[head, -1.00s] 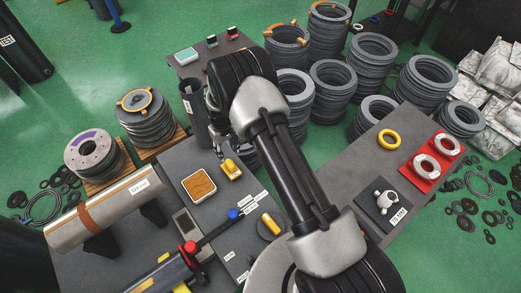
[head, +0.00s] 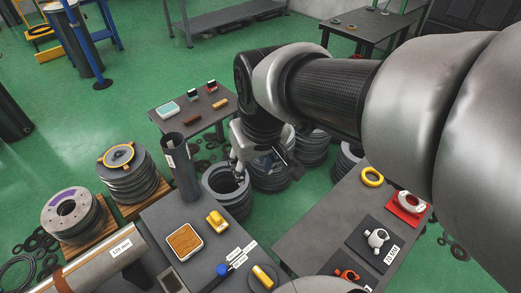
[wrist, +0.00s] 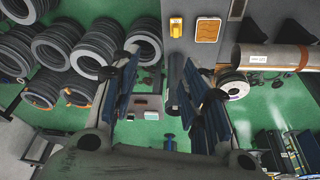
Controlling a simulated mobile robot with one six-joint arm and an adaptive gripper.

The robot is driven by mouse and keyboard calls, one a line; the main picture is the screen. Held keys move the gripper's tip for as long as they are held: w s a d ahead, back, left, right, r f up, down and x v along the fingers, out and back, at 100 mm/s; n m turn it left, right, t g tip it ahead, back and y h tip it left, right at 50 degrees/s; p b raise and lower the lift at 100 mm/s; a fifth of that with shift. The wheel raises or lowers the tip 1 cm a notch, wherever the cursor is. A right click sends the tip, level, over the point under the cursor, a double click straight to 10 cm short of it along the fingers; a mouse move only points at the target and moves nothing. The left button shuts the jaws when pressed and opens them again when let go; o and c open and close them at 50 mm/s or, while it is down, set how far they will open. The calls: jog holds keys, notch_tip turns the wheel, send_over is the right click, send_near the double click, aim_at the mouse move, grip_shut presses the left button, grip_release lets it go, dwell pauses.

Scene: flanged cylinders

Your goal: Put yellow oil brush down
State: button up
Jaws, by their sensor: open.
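My gripper (head: 262,160) hangs beyond the table's far edge, above stacked grey rings, apart from the brush. In the wrist view my gripper (wrist: 170,95) has its fingers spread wide with nothing between them.
A dark upright cylinder (head: 180,168) stands at the table's far edge. Another yellow piece (head: 263,277) lies on a dark disc near the front. The right table (head: 335,225) carries a yellow ring (head: 372,176).

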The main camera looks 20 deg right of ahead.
jog(key=s+d+m+t, duration=0.1)
jog(key=s, duration=1.1)
jog(key=shift+d+r, duration=0.2)
jog(key=shift+d, duration=0.2)
jog(key=shift+o, duration=0.4)
